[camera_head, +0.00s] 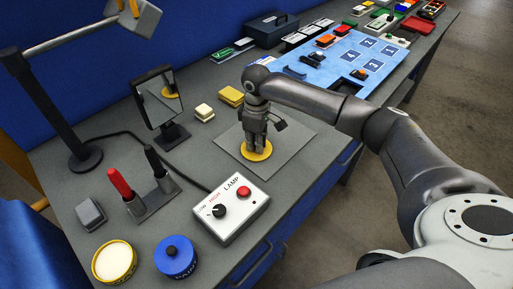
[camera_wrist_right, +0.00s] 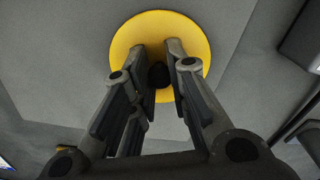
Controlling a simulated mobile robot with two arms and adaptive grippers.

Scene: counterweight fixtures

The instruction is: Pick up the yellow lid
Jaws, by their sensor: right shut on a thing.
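The yellow lid (camera_head: 256,152) is a flat round disc on the grey mat (camera_head: 290,140) in the middle of the bench. In the right wrist view the yellow lid (camera_wrist_right: 160,30) shows a dark knob at its centre. My right gripper (camera_head: 255,146) points down over the lid, and in the right wrist view its fingers (camera_wrist_right: 160,75) are closed around the knob. The lid appears to lie at mat level; I cannot tell any gap below it. My left gripper is not in view.
A lamp control box (camera_head: 232,207) stands in front of the mat. An open yellow tin (camera_head: 114,262) and a blue tin (camera_head: 176,256) stand at the front left. A small mirror (camera_head: 159,98) stands behind left. A blue board (camera_head: 350,55) lies further back.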

